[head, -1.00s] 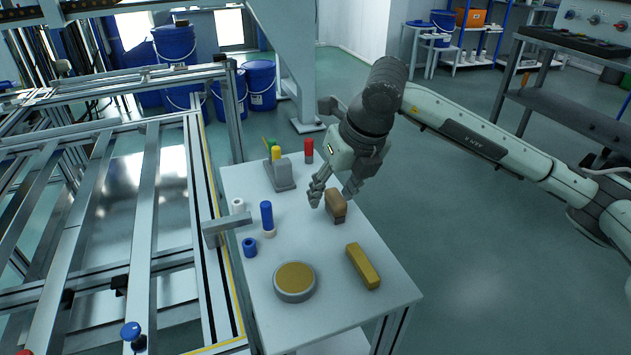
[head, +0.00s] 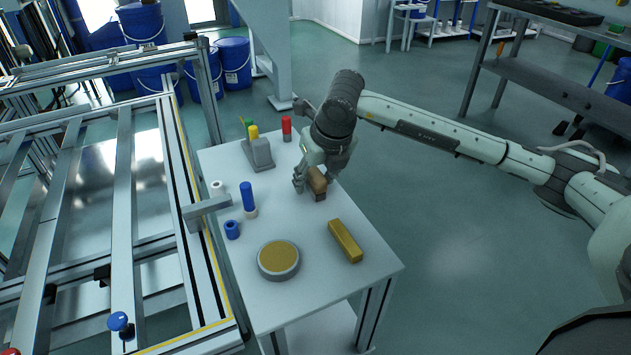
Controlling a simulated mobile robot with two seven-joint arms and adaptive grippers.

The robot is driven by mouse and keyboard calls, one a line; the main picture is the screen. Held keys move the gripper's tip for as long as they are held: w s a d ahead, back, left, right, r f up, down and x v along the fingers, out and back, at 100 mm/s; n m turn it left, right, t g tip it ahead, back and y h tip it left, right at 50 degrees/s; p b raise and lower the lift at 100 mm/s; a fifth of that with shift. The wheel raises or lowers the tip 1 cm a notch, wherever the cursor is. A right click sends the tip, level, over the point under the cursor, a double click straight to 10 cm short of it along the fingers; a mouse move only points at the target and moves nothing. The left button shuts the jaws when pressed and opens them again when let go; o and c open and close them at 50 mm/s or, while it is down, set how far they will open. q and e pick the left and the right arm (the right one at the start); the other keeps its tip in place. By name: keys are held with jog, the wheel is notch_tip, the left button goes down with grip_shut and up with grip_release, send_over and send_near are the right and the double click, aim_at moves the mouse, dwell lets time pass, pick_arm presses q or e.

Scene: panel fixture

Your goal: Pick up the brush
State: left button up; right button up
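The brush (head: 318,191), a brown wooden block with a darker lower part, stands on the white table (head: 315,278) near its right edge. My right gripper (head: 313,182) reaches down over it from behind. One finger is left of the brush with what looks like a small gap. The other finger is at its right rear side and partly hidden, so contact there cannot be made out. The gripper looks open. My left gripper is not in view.
A yellow bar (head: 345,241) and a round tin with a yellow top (head: 278,260) lie in front of the brush. A blue cylinder (head: 247,196), a blue ring (head: 232,230), a grey holder (head: 260,153) and a red-topped cylinder (head: 287,128) stand left and behind. A metal frame (head: 187,215) borders the table's left.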

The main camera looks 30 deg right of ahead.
aim_at(315, 172)
grip_shut()
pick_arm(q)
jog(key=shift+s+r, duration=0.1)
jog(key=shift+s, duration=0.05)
pick_arm(e)
jog(key=shift+r, duration=0.1)
jog(key=shift+r, duration=0.5)
notch_tip(315, 172, up, 3)
jog(key=shift+w+f, duration=0.1)
jog(key=shift+f, duration=0.05)
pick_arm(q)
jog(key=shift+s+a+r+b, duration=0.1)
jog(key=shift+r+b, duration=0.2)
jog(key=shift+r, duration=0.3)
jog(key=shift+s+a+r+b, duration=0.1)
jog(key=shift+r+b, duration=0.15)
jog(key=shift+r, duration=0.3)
pick_arm(e)
jog(key=w+a+r, duration=0.4)
jog(key=a+r, duration=0.3)
jog(key=a, duration=0.3)
jog(key=shift+w+a, duration=0.25)
jog(key=shift+a, duration=0.15)
jog(key=shift+r, duration=0.1)
